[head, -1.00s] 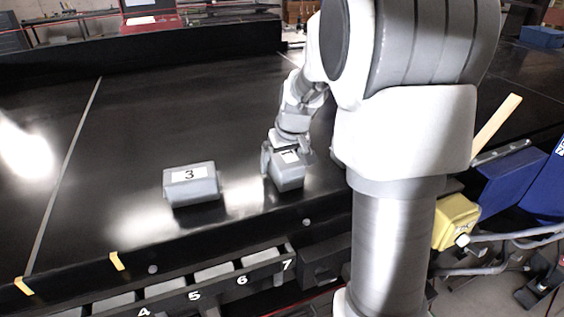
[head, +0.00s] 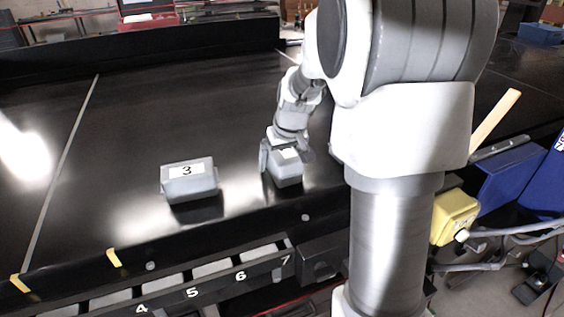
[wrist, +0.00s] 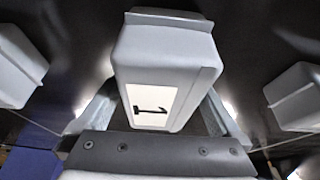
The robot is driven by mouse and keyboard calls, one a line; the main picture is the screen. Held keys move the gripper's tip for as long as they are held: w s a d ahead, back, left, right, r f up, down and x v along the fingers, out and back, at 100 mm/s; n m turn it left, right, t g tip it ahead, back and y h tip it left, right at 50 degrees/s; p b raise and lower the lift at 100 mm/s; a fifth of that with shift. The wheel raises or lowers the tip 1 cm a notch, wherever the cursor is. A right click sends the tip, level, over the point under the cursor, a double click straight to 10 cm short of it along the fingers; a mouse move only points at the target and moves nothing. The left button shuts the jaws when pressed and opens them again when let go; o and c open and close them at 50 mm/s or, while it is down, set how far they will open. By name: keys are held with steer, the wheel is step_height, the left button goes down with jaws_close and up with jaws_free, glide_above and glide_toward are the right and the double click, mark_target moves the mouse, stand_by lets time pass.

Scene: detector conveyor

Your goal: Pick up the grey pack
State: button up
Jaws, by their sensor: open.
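A grey pack with a white label marked 1 (wrist: 165,55) fills the middle of the wrist view. In the head view this pack (head: 288,180) sits on the black conveyor surface, its label partly covered by my gripper (head: 284,160). My gripper is open and low over the pack, one finger on each side of it. In the wrist view the fingers of my gripper (wrist: 158,115) show to the left and right of the pack; I cannot tell whether they touch it. A second grey pack, labelled 3 (head: 189,183), lies apart to the left.
The wrist view also shows grey packs at its left (wrist: 18,65) and right (wrist: 298,97) edges. A rack with numbered slots (head: 215,285) runs along the conveyor's front. A yellow box (head: 455,215) is at right. The conveyor (head: 170,115) behind the packs is clear.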

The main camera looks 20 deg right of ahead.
steer(key=shift+r, duration=0.1)
jaws_close()
stand_by(0.4)
steer(key=shift+r, duration=0.1)
steer(key=shift+r+p, duration=0.35)
steer(key=shift+p, duration=0.1)
step_height(320, 180, up, 3)
steer(key=shift+w+b, duration=0.1)
steer(key=shift+b, duration=0.35)
steer(key=s+d+r+b, duration=0.2)
steer(key=s+d+r, duration=0.4)
steer(key=d, duration=0.4)
steer(key=shift+v, duration=0.8)
steer(key=shift+w, duration=0.1)
